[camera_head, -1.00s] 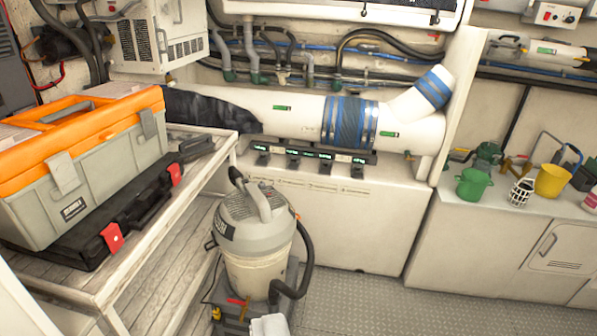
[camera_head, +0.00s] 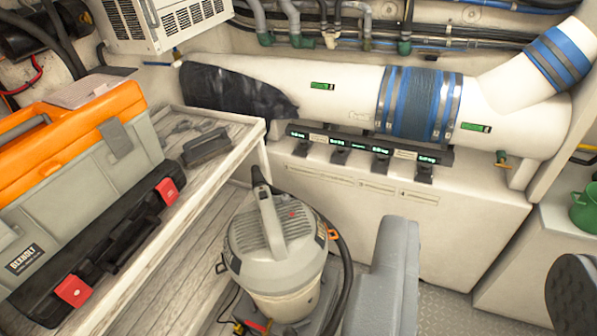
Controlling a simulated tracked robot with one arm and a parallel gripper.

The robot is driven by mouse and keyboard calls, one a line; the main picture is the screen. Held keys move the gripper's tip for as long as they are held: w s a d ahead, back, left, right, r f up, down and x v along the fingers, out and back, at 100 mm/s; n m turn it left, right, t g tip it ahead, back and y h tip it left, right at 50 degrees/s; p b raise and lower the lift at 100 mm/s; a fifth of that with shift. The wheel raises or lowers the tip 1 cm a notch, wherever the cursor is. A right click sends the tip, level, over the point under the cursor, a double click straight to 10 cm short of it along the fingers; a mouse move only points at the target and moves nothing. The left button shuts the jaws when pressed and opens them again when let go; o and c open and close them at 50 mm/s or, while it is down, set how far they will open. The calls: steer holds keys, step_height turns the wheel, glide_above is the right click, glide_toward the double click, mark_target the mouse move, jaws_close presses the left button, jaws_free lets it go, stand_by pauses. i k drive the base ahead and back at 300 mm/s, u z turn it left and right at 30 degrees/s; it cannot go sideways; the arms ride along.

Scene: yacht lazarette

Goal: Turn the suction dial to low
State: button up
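A grey and cream shop vacuum (camera_head: 262,250) stands on the floor at the lower middle, with a handle on its lid. A small red mark (camera_head: 291,214) shows on the lid right of the handle; I cannot tell if it is the suction dial, and no dial setting is readable. My gripper (camera_head: 487,250) shows at the lower right, with a grey finger at left and a dark round pad at right. The two are wide apart with nothing between them. The grey finger is right of the vacuum in the picture and hides part of its right side.
A white bench (camera_head: 215,125) at left carries an orange and grey toolbox (camera_head: 75,165) and a black case (camera_head: 120,240). A large white pipe (camera_head: 335,105) runs along the back wall. A black hose (camera_head: 343,265) curves down the vacuum's right side. Grey floor (camera_head: 450,305) shows between my fingers.

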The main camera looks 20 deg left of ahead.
mark_target(285, 199)
steer(key=u, duration=0.4)
steer(key=i, duration=1.1)
steer(key=u, duration=0.65)
